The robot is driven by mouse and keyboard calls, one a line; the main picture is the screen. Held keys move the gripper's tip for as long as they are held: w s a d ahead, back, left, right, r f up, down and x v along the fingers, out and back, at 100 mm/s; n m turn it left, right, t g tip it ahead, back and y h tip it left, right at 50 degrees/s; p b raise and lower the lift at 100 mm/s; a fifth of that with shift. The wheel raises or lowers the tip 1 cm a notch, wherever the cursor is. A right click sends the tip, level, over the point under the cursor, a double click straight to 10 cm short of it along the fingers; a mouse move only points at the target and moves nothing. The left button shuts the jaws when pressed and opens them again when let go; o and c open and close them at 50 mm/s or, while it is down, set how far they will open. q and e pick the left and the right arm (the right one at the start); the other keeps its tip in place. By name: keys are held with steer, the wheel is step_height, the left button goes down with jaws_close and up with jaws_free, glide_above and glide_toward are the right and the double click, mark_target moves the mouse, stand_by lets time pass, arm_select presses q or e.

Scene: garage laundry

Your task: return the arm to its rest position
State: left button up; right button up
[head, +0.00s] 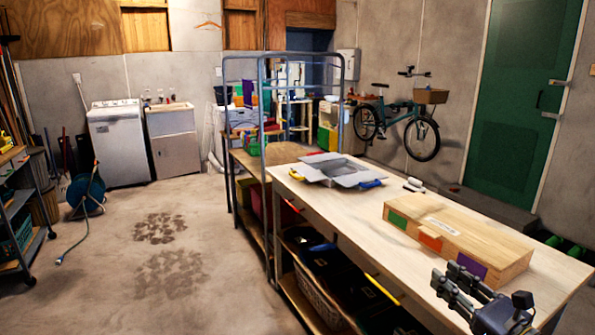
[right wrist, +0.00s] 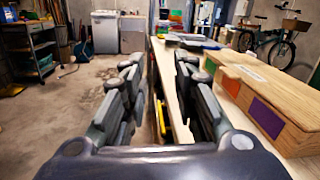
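My right gripper (head: 462,287) shows at the lower right of the head view, over the near end of the wooden workbench (head: 349,217). It is in front of a wooden box (head: 462,232) with green, orange and purple patches. In the right wrist view my right gripper (right wrist: 158,75) has its two fingers spread apart, with nothing between them. The box (right wrist: 268,92) is to the right of the fingers there, apart from them. My left gripper is not in the head view.
A grey metal tray (head: 337,171) and a white roller (head: 413,185) lie farther along the workbench. A basket (head: 318,297) stands on the shelf below. A washing machine (head: 119,142), a hose reel (head: 87,190) and a bicycle (head: 405,122) are farther off. The floor at left centre is clear.

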steer(key=s+d+f+m+g+h, duration=0.15)
steer(key=s+f+m+h, duration=0.5)
steer(key=m, duration=0.95)
steer(key=s+d+f+m+g+h, duration=0.15)
steer(key=s+f+m+h, duration=0.45)
steer(key=m, duration=1)
steer(key=s+a+f+m+g+y, duration=0.3)
steer(key=s+a+f+m+g, duration=0.15)
steer(key=s+a+f, duration=0.4)
steer(key=s+a+f+m+g+y, duration=0.35)
steer(key=s+a+f+g, duration=0.2)
steer(key=s, duration=0.55)
step_height(320, 180, down, 25)
steer(key=s+g+p, duration=0.2)
arm_select(q)
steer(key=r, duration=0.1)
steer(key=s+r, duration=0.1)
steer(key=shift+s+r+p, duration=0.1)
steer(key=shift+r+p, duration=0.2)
steer(key=shift+p, duration=0.1)
arm_select(e)
steer(key=s+d+f+g+h, duration=0.1)
steer(key=s+d+f, duration=0.2)
steer(key=s+f, duration=1.2)
steer(key=shift+s, duration=1.1)
